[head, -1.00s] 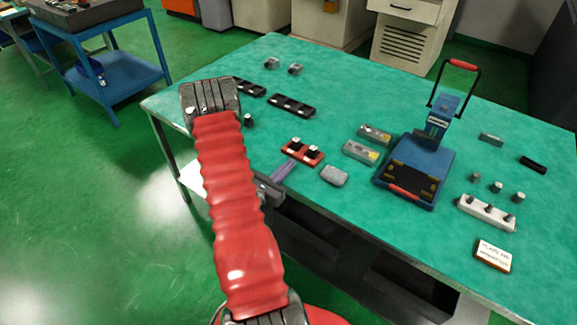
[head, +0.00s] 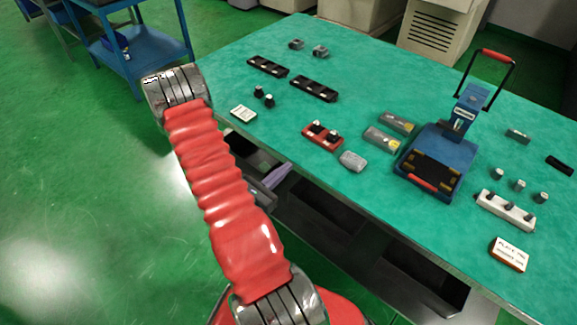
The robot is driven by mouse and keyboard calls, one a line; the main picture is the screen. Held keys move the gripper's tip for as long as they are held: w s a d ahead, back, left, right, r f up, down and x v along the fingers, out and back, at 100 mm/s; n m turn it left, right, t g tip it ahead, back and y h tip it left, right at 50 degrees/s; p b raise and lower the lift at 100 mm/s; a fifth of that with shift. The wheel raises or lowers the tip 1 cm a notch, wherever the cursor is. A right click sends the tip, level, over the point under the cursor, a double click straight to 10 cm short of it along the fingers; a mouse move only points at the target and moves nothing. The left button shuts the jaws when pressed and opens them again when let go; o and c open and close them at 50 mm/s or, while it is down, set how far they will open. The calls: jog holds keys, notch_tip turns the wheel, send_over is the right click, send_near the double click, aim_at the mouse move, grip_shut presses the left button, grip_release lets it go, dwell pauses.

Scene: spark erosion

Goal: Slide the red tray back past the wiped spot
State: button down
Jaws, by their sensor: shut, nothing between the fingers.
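The red tray (head: 318,141) lies on the green table near its front edge, left of the picture's middle line of grey items. It holds two small dark pieces with pale tops. My gripper (head: 281,174) shows only in part beyond my red arm, as narrow purplish fingers that look shut and empty. It is in front of the table edge, below and left of the tray, apart from it. I cannot make out a wiped spot on the green surface. A grey rounded block (head: 353,161) sits just right of the tray.
Black racks (head: 313,89) lie behind the tray, with green surface between. Small dark knobs (head: 269,101) and a white card (head: 243,113) are to its left. Grey boxes (head: 381,139) and a blue fixture (head: 437,163) stand right. A blue trolley (head: 140,62) is at upper left.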

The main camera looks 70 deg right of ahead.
dwell(0.4)
jog(key=w+a+r+m+g+y, duration=0.1)
jog(key=a+r+m+g+y, duration=0.15)
jog(key=a+r+m, duration=0.35)
jog(key=w+a+r+m+g+y, duration=0.1)
jog(key=a+r+m+y, duration=0.2)
jog(key=r, duration=0.5)
jog(key=w+a+r+m+t+y, duration=0.1)
jog(key=a+r+t, duration=0.4)
jog(key=a, duration=0.6)
jog(key=w+a+r+m+t+y, duration=0.2)
jog(key=w+a+r+t+y, duration=0.2)
jog(key=a, duration=0.8)
jog(key=w+a+r+m+t+y, duration=0.2)
jog(key=a+r+t+y, duration=0.4)
jog(key=a, duration=0.5)
jog(key=shift+w+a, duration=0.35)
jog(key=shift+w, duration=0.35)
jog(key=shift+s+y, duration=0.1)
jog(key=shift+y, duration=0.15)
